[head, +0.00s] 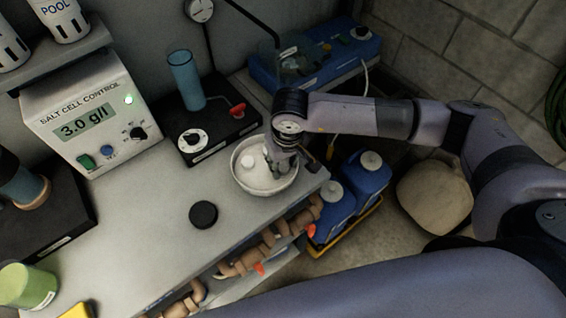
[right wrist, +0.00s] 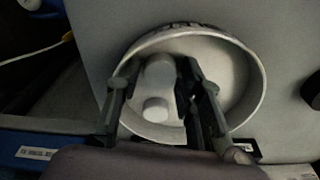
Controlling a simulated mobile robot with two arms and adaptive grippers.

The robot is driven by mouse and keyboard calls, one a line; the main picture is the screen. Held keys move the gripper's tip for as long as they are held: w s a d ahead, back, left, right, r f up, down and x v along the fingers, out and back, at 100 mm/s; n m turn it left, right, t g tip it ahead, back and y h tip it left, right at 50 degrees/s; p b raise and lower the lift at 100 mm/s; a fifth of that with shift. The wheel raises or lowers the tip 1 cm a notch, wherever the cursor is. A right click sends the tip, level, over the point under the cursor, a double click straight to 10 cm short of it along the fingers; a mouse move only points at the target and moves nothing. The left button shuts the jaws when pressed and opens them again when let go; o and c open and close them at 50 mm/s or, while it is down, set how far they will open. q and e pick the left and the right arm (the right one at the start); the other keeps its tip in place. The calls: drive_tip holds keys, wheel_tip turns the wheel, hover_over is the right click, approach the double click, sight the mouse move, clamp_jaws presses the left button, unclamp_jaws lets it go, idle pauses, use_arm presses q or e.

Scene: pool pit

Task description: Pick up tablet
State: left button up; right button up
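A white bowl (head: 240,182) stands on the grey bench top near its right end. A small white tablet (head: 248,161) shows in it, left of my right gripper (head: 274,163), which points down into the bowl. In the right wrist view, the bowl (right wrist: 255,85) lies below the right gripper (right wrist: 158,82). Its two fingers are apart, with white tablet shapes (right wrist: 157,110) showing between them. I cannot tell whether the fingers touch a tablet. My left gripper is not in view.
A black stand with a blue cylinder (head: 186,78) is behind the bowl. A black disc (head: 204,214) lies in front-left, and the salt cell control box (head: 85,110) is farther left. Blue jugs (head: 365,178) stand below the bench's right end. The bench between disc and control box is clear.

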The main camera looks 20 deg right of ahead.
drive_tip(key=shift+f, duration=0.15)
drive_tip(key=c, duration=0.6)
